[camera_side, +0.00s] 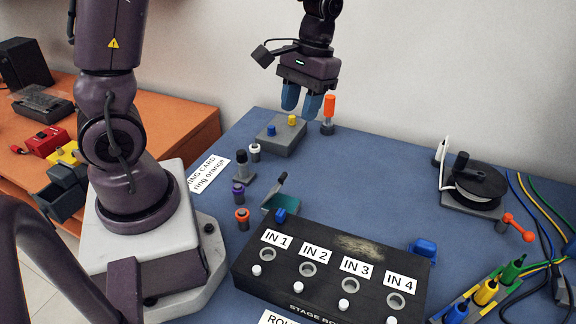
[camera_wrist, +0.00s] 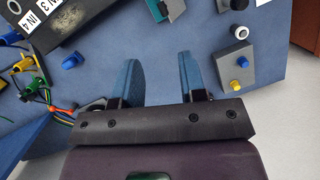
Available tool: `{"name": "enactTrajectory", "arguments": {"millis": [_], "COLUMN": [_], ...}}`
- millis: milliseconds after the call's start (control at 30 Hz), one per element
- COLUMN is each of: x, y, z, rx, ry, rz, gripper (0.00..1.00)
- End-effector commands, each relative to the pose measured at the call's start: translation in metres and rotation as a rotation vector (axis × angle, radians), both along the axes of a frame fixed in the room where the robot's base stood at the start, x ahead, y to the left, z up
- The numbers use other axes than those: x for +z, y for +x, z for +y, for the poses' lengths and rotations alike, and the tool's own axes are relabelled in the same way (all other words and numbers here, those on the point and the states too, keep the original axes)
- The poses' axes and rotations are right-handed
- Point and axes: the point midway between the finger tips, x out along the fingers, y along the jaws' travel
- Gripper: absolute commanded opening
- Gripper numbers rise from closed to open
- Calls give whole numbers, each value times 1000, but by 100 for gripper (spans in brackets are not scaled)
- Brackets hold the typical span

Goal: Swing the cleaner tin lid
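A small teal tin (camera_side: 281,207) stands behind the black box, with a grey lid-like plate (camera_side: 279,184) tilted up from it; I take this for the cleaner tin and its lid. The teal part (camera_wrist: 157,9) and the grey plate (camera_wrist: 175,9) also show at the top edge of the wrist view, partly cut off. My gripper (camera_side: 301,103) has blue fingers and hangs at the back of the table, beyond the tin and apart from it. In the wrist view its fingers (camera_wrist: 160,65) are apart with nothing between them.
A grey block with yellow and blue knobs (camera_side: 281,136) and an orange-topped post (camera_side: 329,112) stand near my gripper. The black box with sockets (camera_side: 328,274) lies in front of the tin. A cable reel (camera_side: 476,184) is at right. The middle of the blue table is clear.

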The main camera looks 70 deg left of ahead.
Motion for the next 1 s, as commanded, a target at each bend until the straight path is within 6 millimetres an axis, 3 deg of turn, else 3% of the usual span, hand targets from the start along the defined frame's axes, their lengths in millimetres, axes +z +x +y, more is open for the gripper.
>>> {"name": "enactTrajectory", "arguments": {"millis": [133,200,267,467,1000], "x": [-28,-31,-23,-28,-119], "y": [17,24,30,22,-19], "z": [14,17,18,15,1], "rx": [146,213,269,323,319], "ry": [5,16,29,41,41], "rz": [140,183,191,221,222], "gripper": [38,38,38,38,38]}}
